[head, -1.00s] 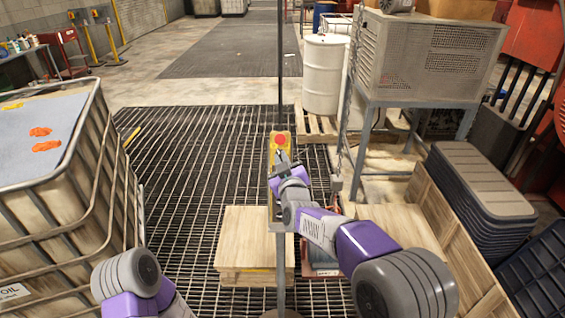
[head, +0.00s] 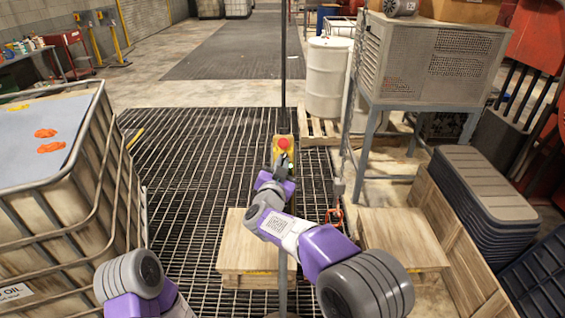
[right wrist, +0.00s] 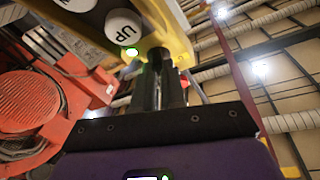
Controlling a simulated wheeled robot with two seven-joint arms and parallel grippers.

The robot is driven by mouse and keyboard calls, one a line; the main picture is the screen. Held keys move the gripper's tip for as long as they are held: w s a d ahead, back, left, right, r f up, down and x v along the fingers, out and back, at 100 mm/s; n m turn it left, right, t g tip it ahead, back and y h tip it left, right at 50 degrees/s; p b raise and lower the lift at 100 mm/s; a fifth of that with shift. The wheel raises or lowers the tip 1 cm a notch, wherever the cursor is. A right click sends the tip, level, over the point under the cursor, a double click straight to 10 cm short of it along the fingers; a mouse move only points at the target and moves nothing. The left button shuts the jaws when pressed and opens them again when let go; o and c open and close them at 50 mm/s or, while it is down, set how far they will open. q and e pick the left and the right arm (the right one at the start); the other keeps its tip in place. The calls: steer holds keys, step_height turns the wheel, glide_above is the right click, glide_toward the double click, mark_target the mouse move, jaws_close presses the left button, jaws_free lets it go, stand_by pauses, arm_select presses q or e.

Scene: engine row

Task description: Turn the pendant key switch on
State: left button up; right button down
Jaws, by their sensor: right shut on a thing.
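The yellow pendant (head: 291,158) hangs in the middle of the head view, with a red button (head: 283,143) at its top. In the right wrist view the yellow pendant (right wrist: 172,22) shows close up, with a white UP button (right wrist: 122,28) and a lit green lamp (right wrist: 131,51). My right gripper (head: 283,164) is at the pendant's face, below the red button. In the right wrist view its fingers (right wrist: 160,70) are closed together against the pendant's lower part. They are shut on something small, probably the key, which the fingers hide. My left gripper is out of view.
A caged tank (head: 75,200) stands at the left. A wooden crate (head: 245,240) is below the pendant, and a red hook (head: 334,215) hangs to its right. A grey cabinet on legs (head: 435,65) and a white drum (head: 326,78) stand behind. Open grating (head: 185,150) lies left of the pendant.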

steer(key=shift+a+m+h, duration=0.1)
steer(key=shift+m+h, duration=0.2)
steer(key=shift+m, duration=0.5)
steer(key=shift+m+p, duration=0.3)
steer(key=shift+p, duration=0.05)
steer(key=c, duration=1.2)
jaws_free()
steer(key=v, duration=0.7)
steer(key=shift+s+b, duration=0.25)
steer(key=shift+b, duration=0.2)
steer(key=shift+a+r, duration=0.1)
steer(key=shift+a, duration=0.1)
